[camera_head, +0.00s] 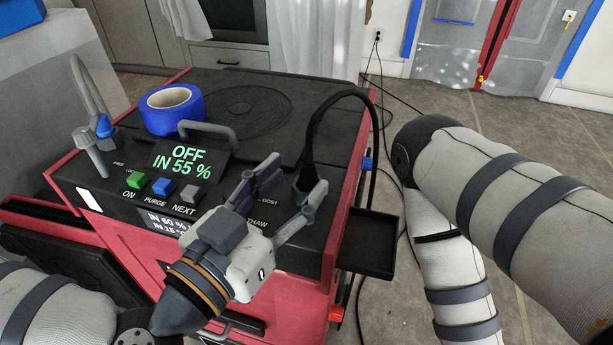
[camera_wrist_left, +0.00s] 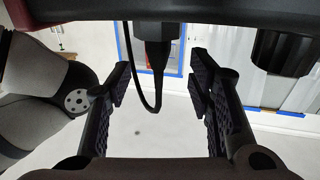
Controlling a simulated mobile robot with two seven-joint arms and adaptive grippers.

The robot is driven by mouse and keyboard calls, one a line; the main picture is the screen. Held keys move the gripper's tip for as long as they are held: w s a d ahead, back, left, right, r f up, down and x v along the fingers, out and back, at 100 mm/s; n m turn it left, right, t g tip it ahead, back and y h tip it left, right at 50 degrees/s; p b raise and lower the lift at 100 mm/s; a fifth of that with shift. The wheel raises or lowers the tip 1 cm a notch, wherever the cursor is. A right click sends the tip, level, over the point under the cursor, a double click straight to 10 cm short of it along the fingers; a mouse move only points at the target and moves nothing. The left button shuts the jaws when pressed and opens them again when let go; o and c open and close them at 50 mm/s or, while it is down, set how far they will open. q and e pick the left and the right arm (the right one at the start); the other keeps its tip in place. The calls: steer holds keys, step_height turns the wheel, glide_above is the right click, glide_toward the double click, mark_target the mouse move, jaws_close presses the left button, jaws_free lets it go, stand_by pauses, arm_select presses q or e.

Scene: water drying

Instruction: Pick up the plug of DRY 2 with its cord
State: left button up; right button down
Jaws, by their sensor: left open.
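The black plug (camera_head: 306,176) stands at the right end of the machine's control panel, partly behind a finger of my left gripper (camera_head: 293,178). Its black cord (camera_head: 336,97) arches up from it and over to the machine's right side. My left gripper is open, its fingers pointing toward the plug. In the left wrist view, the plug (camera_wrist_left: 155,55) shows between the two fingers of the gripper (camera_wrist_left: 160,75), with gaps on both sides, and the cord (camera_wrist_left: 128,65) loops beside it. I cannot read a DRY 2 label. My right gripper is out of view.
The red and black machine (camera_head: 330,110) shows "OFF IN 55 %". A blue tape roll (camera_head: 195,106) and a handle (camera_head: 210,130) are on its top. An empty black tray (camera_head: 369,245) is at its right side. My right arm occupies the right; cords lie on the floor.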

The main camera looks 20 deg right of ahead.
mark_target(303, 175)
arm_select(q)
steer(key=x, duration=0.4)
steer(key=shift+w+d+f, duration=0.1)
steer(key=shift+d+f, duration=0.05)
steer(key=shift+d, duration=0.1)
jaws_close()
